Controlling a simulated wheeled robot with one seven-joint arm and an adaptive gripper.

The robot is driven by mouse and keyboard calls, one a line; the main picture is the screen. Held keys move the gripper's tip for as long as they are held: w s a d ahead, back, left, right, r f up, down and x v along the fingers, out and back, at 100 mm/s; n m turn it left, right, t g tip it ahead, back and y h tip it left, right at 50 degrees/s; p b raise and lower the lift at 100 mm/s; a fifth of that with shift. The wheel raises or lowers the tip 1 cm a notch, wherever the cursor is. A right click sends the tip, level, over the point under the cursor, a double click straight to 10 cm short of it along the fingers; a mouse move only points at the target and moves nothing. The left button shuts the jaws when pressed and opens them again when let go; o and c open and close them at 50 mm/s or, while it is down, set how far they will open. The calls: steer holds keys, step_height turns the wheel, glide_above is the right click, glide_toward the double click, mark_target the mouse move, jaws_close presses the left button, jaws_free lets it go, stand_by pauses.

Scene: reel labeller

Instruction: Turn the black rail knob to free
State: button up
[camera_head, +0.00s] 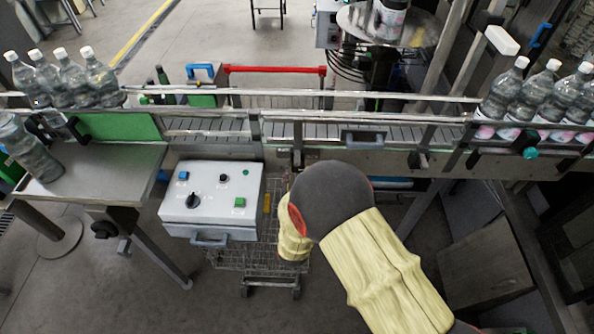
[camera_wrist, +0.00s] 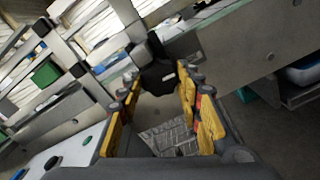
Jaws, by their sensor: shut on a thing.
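The black rail knob (camera_wrist: 158,78) shows in the wrist view at the side of the conveyor, below a grey bracket. My gripper (camera_wrist: 161,84) has its yellow-padded fingers on either side of the knob and is shut on it. The fingertips partly cover the knob's edges, and I cannot read its turn position. In the head view my arm, with its dark joint and pale yellow sleeve, reaches toward the conveyor's front side and hides the gripper and most of the area around the knob.
The conveyor (camera_head: 205,128) runs across the head view, with several bottles at each end. A white control box (camera_head: 212,210) with buttons stands left of my arm. A wire cart (camera_head: 258,258) stands below. Another dark knob (camera_head: 418,159) is on the conveyor's front, further right.

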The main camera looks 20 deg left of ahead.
steer(key=shift+f+n, duration=0.1)
steer(key=shift+n, duration=0.2)
steer(key=o, duration=1.1)
steer(key=shift+c, duration=0.2)
steer(key=shift+o, duration=0.5)
steer(key=v, duration=1.2)
